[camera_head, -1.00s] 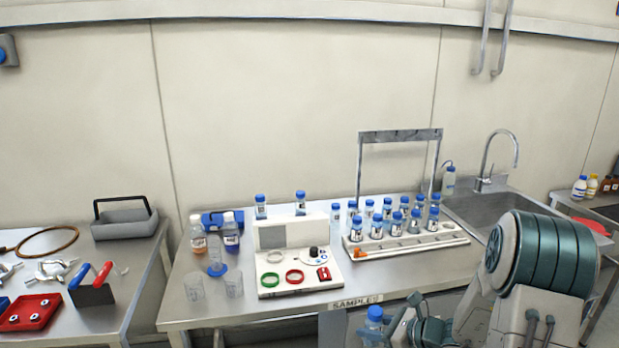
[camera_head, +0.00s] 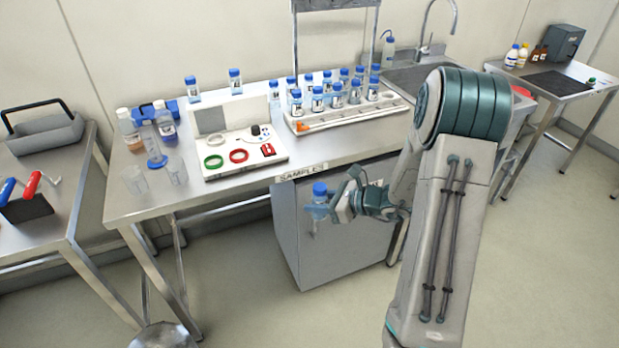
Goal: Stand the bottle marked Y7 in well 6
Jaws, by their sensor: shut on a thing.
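My gripper (camera_head: 330,203) is shut on a clear bottle with a blue cap (camera_head: 319,192). It holds the bottle roughly upright in front of the bench, below the level of the top. I cannot read the held bottle's mark. The white sample rack (camera_head: 352,118) lies on the bench beyond the gripper. Several blue-capped bottles (camera_head: 317,99) stand in it, mostly along its back. Its front strip shows open wells toward the right and an orange piece (camera_head: 303,126) at the left. The well numbers are too small to read.
A white device (camera_head: 215,170) with green and red rings stands left of the rack. Two blue-capped bottles (camera_head: 235,81) stand behind it. Beakers (camera_head: 134,180) are at the bench's left. A metal frame (camera_head: 296,45) rises behind the rack, and a sink (camera_head: 415,75) is to its right.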

